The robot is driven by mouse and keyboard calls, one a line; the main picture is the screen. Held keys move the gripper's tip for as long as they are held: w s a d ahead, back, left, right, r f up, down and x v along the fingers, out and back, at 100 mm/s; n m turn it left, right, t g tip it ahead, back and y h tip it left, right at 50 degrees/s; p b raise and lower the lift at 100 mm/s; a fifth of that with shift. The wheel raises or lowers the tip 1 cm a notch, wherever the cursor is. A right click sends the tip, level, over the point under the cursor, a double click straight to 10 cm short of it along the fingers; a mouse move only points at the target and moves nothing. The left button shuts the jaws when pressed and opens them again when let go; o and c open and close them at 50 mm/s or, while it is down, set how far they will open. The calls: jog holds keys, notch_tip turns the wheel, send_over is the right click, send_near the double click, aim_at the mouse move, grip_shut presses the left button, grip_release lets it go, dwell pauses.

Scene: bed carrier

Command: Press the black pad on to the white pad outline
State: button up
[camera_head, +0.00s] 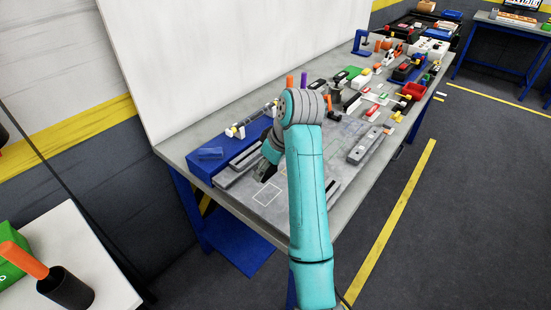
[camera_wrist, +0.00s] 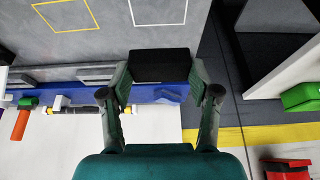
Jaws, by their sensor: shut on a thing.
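My gripper (camera_wrist: 159,78) is shut on the black pad (camera_wrist: 160,65), a dark block held crosswise between the two fingertips. In the head view my gripper (camera_head: 268,163) and the black pad (camera_head: 265,172) are low over the grey plate, partly hidden by my arm. The white pad outline (camera_head: 267,194) is a square drawn on the plate, in front of the pad in the head view. In the wrist view the white outline (camera_wrist: 158,24) is just above the pad, cut off by the top edge. The pad appears apart from the outline; its exact height is unclear.
A yellow outline (camera_wrist: 68,31) lies beside the white one in the wrist view. A blue fixture (camera_head: 205,168) runs along the plate's far-left side. Several tools and parts crowd the workbench (camera_head: 245,228) farther back. A white board (camera_head: 200,65) stands behind it.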

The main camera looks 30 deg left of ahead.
aim_at(271, 176)
jog(key=shift+d, duration=0.1)
dwell(0.4)
jog(key=shift+f, duration=2.25)
jog(key=shift+f, duration=0.1)
jog(key=shift+f, duration=1)
jog(key=shift+f, duration=0.75)
dwell(0.6)
jog(key=o, duration=0.8)
jog(key=shift+r, duration=0.1)
